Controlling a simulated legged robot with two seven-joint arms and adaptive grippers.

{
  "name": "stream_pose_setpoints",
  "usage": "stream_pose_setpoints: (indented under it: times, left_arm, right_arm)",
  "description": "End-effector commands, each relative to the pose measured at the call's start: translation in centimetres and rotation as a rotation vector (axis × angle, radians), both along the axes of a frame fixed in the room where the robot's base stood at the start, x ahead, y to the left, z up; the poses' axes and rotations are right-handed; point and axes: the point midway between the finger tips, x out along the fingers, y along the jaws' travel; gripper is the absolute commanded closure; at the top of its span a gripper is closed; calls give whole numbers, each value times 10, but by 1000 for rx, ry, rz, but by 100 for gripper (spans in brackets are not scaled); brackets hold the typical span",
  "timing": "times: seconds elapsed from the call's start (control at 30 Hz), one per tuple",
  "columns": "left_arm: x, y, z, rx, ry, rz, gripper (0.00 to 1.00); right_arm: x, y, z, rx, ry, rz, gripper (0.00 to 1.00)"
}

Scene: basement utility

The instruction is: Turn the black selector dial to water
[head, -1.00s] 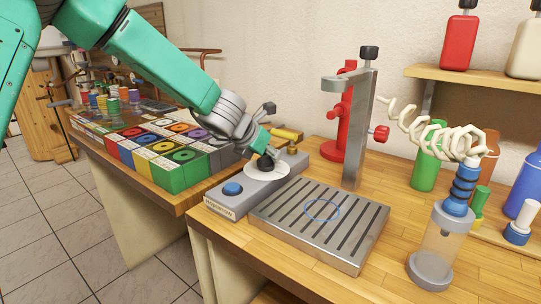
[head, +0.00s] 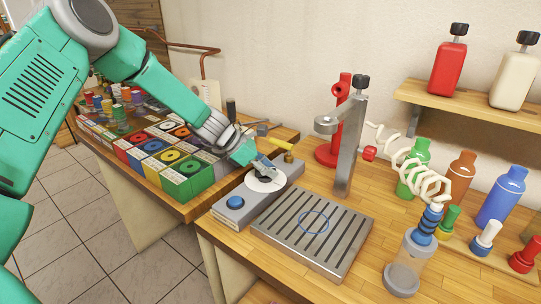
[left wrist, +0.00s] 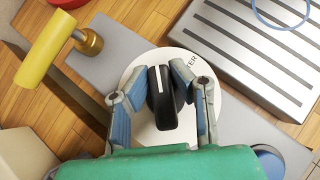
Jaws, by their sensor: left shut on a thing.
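The black selector dial (left wrist: 162,97) stands on a round white plate (left wrist: 143,65) on a grey base (head: 222,208). A white pointer line runs along the dial's top. Letters reading "TER" show on the plate, right of the dial in the left wrist view; the rest of the word is hidden by my finger. My left gripper (left wrist: 157,92) is shut on the dial, with blue-padded fingers on either side of it. In the head view, the left gripper (head: 258,166) reaches down to the dial (head: 266,177) and partly covers it. My right gripper is out of view.
A blue button (head: 235,202) and a yellow-handled brass valve (head: 280,147) sit near the dial. A slotted metal tray (head: 313,228) lies right of it, with a metal post (head: 348,140) behind. Coloured boxes (head: 170,155) fill the left bench.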

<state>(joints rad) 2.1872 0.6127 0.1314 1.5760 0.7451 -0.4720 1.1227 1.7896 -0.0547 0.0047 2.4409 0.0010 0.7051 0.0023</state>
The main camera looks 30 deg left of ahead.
Motion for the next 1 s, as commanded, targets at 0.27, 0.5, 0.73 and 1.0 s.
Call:
stream_pose_setpoints:
  times: [0.27, 0.5, 0.73, 1.0]
  left_arm:
    - [0, 2, 0, 6, -3, -258, 100]
    - [-2, 1, -1, 6, -4, -474, 100]
    - [-4, 0, -2, 5, -5, -639, 100]
    - [-5, 0, -1, 4, -5, -754, 100]
  right_arm:
    - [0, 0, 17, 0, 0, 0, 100]
    - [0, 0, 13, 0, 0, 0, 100]
    - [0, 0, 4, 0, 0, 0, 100]
    - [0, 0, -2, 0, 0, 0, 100]
